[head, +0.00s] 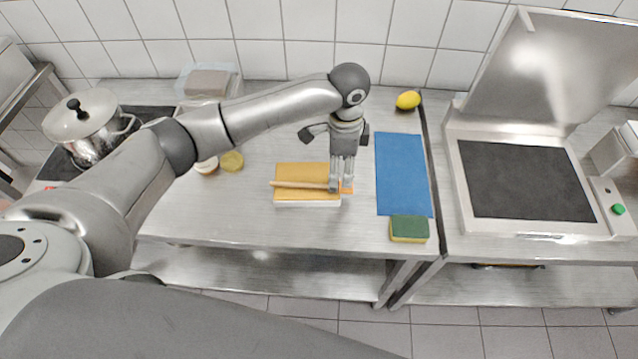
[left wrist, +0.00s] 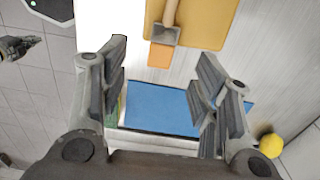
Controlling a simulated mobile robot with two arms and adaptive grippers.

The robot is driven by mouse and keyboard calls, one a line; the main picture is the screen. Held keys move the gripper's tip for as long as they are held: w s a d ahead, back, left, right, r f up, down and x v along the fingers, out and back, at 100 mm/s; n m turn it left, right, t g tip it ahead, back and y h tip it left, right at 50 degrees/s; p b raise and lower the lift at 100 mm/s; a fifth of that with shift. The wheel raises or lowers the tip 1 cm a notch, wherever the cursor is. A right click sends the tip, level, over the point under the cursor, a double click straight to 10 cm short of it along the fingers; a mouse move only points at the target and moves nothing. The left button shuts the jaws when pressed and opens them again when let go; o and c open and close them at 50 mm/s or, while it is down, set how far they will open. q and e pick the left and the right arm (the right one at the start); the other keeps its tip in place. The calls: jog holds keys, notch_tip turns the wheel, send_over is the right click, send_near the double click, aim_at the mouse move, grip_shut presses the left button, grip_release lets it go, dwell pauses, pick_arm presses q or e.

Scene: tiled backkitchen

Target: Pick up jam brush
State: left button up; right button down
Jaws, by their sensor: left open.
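The jam brush (head: 297,185) has a pale wooden handle and an orange tip. It lies across an orange-topped, white-sided block (head: 307,203) on the steel table, its tip pointing right past the block's edge. My left gripper (head: 341,187) points down over the brush's tip end, open. In the left wrist view, the brush's grey collar and orange tip (left wrist: 160,54) show between the open fingers (left wrist: 163,62), with no visible grip on it. A dark part at that view's left edge looks like my right gripper (left wrist: 15,47); its jaws are too small to read.
A blue mat (head: 402,172), a green-and-yellow sponge (head: 409,229) and a lemon (head: 408,100) lie to the right. Two small round jars (head: 231,161) and a clear container (head: 207,82) stand to the left. A pot (head: 88,130) and an open-lidded grill (head: 528,181) flank the table.

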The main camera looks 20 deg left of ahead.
aim_at(339, 186)
pick_arm(q)
jog(key=shift+f, duration=0.85)
notch_tip(339, 186, down, 5)
jog(key=shift+w+r+p, duration=0.1)
jog(key=shift+w+p, duration=0.05)
jog(key=shift+p, duration=0.85)
jog(key=shift+f, duration=0.3)
jog(key=c, duration=1.1)
jog(key=shift+r, duration=0.1)
